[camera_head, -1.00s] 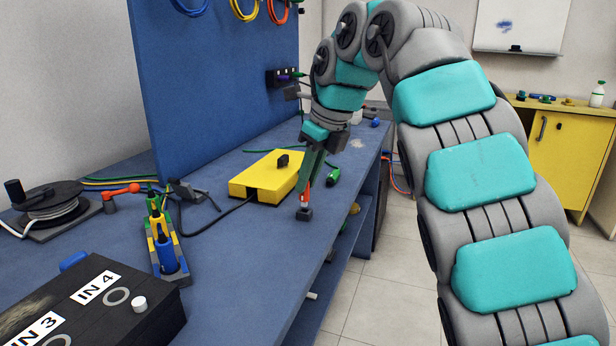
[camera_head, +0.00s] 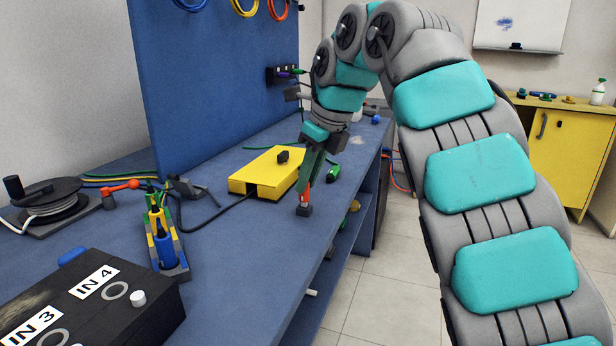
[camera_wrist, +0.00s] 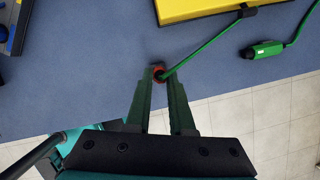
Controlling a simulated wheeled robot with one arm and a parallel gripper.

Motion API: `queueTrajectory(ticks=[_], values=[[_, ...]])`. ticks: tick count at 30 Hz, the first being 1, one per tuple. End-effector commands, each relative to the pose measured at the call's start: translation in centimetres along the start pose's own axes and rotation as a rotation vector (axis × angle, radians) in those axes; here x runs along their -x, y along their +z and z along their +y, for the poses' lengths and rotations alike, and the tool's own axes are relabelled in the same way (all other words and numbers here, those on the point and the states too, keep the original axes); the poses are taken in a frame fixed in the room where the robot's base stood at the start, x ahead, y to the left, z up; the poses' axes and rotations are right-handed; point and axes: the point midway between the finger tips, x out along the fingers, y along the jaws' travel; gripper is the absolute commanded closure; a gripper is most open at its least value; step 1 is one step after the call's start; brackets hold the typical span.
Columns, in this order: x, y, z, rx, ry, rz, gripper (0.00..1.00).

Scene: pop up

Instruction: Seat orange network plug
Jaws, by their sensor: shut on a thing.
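The orange plug (camera_head: 304,200) is held upright between the fingertips of my gripper (camera_head: 303,190), near the front edge of the blue bench. A small dark block (camera_head: 303,211) shows directly under the orange part; I cannot tell whether it is a socket or part of the plug. A green cable (camera_wrist: 205,45) runs from close to the fingertips toward the yellow box.
The yellow box (camera_head: 265,175) lies just behind my gripper. A green plug (camera_head: 333,174) lies to the right. A rack of colored plugs (camera_head: 165,245) and a black box marked IN 3 and IN 4 (camera_head: 160,310) stand at left. Bare bench (camera_head: 240,260) lies between.

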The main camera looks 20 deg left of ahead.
Motion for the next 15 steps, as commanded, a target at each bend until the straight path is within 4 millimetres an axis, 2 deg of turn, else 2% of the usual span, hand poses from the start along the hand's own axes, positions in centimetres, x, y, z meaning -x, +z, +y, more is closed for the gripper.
queueTrajectory(ticks=[15], values=[[-1.3,-0.5,0.0,0.0,0.0,0.0,1.0]])
